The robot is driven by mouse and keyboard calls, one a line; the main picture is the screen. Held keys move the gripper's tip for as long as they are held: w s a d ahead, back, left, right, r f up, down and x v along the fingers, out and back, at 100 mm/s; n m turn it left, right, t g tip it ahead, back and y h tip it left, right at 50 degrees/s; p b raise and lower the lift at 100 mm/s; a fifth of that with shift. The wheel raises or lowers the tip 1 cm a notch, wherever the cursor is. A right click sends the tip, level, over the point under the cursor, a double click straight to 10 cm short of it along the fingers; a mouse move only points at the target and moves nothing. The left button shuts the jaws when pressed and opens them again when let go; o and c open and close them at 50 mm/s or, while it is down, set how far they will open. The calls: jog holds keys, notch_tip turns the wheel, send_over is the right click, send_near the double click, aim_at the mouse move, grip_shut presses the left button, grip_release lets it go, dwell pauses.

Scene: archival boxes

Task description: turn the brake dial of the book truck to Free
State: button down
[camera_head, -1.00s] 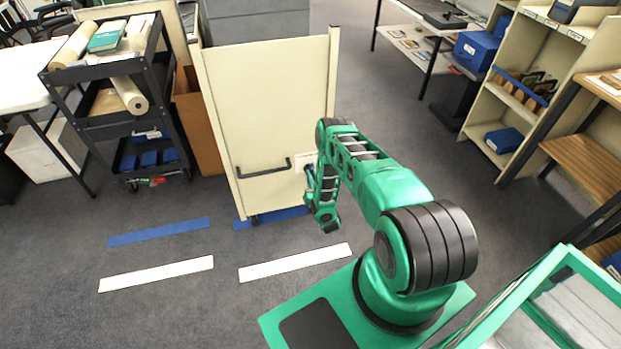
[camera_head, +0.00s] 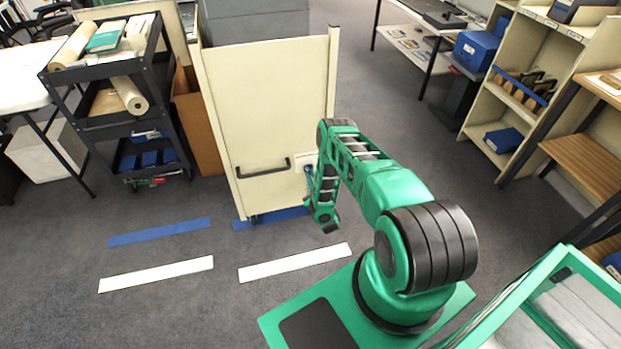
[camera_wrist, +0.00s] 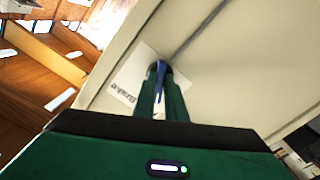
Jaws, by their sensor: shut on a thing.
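The cream book truck (camera_head: 265,100) stands upright in front of me, its end panel with a black handle facing my arm. In the wrist view its panel (camera_wrist: 215,50) bears a white label plate (camera_wrist: 125,93) with partly legible lettering that seems to read "Brake". The blue brake dial (camera_wrist: 159,70) sits on that plate, with a dark round base behind it. My gripper (camera_wrist: 160,95) is shut on the dial's blue grip. In the head view my arm hides most of the dial and the fingers. Which mark the dial points to cannot be told.
A black cart (camera_head: 120,95) with rolls and a green book stands left of the truck. Blue and white tape strips (camera_head: 155,274) lie on the floor in front. Cream shelves (camera_head: 520,90) stand at the right. The floor between is clear.

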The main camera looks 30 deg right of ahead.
jog(key=shift+a+n, duration=0.1)
jog(key=shift+n, duration=0.3)
jog(key=c, duration=1.8)
grip_release()
jog(key=v, duration=1)
jog(key=shift+s, duration=0.35)
jog(key=shift+a, duration=0.1)
